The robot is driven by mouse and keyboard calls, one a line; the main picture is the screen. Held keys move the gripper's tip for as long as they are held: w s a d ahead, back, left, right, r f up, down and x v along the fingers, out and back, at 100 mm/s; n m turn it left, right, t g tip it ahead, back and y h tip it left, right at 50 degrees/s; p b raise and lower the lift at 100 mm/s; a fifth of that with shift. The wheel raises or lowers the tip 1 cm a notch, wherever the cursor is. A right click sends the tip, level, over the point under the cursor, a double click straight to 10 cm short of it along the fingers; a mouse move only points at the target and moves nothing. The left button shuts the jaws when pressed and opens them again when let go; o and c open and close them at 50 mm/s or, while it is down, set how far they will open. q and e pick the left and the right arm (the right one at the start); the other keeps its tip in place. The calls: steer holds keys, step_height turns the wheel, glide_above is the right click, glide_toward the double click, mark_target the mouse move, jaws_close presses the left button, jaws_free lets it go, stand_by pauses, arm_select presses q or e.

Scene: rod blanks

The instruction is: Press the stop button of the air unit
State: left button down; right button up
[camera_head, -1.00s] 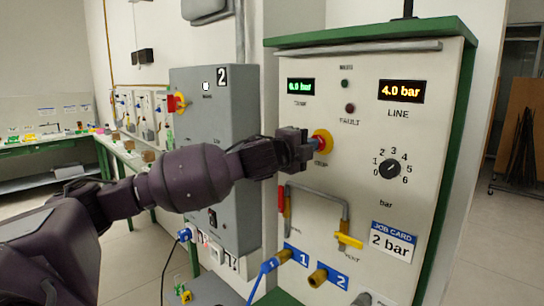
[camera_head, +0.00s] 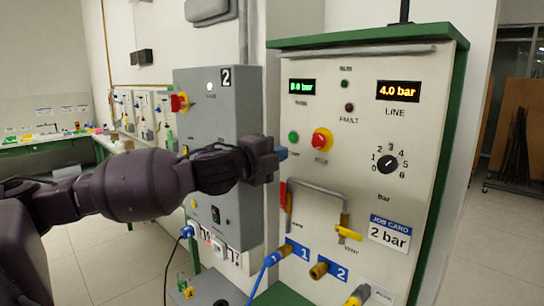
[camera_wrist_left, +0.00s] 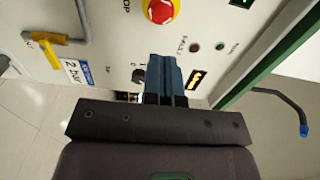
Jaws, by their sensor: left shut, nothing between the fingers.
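The air unit (camera_head: 420,150) is a pale panel with a green frame. Its stop button (camera_head: 321,140) is a red mushroom head on a yellow ring, fully in sight in the head view. The stop button (camera_wrist_left: 160,8) also shows at the top edge of the left wrist view. My left gripper (camera_head: 281,153) is shut and empty. It is left of the stop button and apart from it, near the panel's left edge. In the left wrist view the shut blue fingers (camera_wrist_left: 165,75) point toward the panel below the button. My right gripper is not in view.
A green button (camera_head: 293,137) sits left of the stop button. Below are a bent pipe handle, a yellow vent lever (camera_head: 348,233) and a blue hose (camera_head: 265,266). A grey cabinet (camera_head: 205,110) with a red and yellow switch stands left, behind my arm.

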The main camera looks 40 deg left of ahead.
arm_select(q)
steer(key=shift+s, duration=1)
